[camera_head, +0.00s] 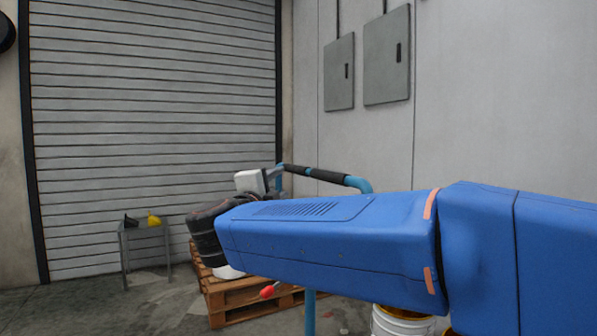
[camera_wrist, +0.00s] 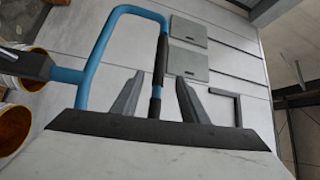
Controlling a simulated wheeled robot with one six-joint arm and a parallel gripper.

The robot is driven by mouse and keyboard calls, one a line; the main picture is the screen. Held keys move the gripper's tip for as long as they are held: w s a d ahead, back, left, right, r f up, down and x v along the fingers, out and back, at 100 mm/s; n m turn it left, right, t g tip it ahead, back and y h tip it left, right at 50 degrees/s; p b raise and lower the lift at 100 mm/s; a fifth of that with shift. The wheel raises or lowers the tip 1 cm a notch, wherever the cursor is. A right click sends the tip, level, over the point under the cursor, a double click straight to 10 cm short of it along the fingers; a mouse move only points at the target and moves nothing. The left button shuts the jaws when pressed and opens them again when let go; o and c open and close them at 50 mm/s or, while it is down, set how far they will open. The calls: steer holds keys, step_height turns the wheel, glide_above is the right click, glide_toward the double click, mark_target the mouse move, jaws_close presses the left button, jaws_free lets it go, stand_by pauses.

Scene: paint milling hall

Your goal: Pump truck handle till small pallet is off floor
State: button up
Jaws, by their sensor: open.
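The truck handle (camera_head: 315,174) is a blue tube loop with black grips, standing raised beyond my arm. It also shows in the wrist view (camera_wrist: 100,50), where its black-gripped bar runs between the two grey fingers of my gripper (camera_wrist: 159,76). The jaws are apart, with a gap visible on both sides of the bar. In the head view my gripper (camera_head: 273,180) is at the left end of the handle's grip, partly hidden. The small wooden pallet (camera_head: 222,299) appears low at the floor. My arm hides much of it, and the truck's forks are not visible.
White buckets (camera_head: 398,324) stand at the bottom right behind my arm. A small grey table (camera_head: 144,232) holds a yellow and a dark item. A red knob (camera_head: 268,291) shows before the pallet. A roller shutter (camera_head: 150,120) and wall cabinets (camera_head: 387,55) stand behind.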

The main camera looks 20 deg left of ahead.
mark_target(294, 171)
steer(key=w, duration=0.5)
steer(key=w+a+r, duration=0.1)
steer(key=w, duration=0.3)
steer(key=w+r, duration=0.1)
steer(key=w, duration=0.4)
steer(key=shift+w+a, duration=0.2)
steer(key=shift+w, duration=0.1)
jaws_close()
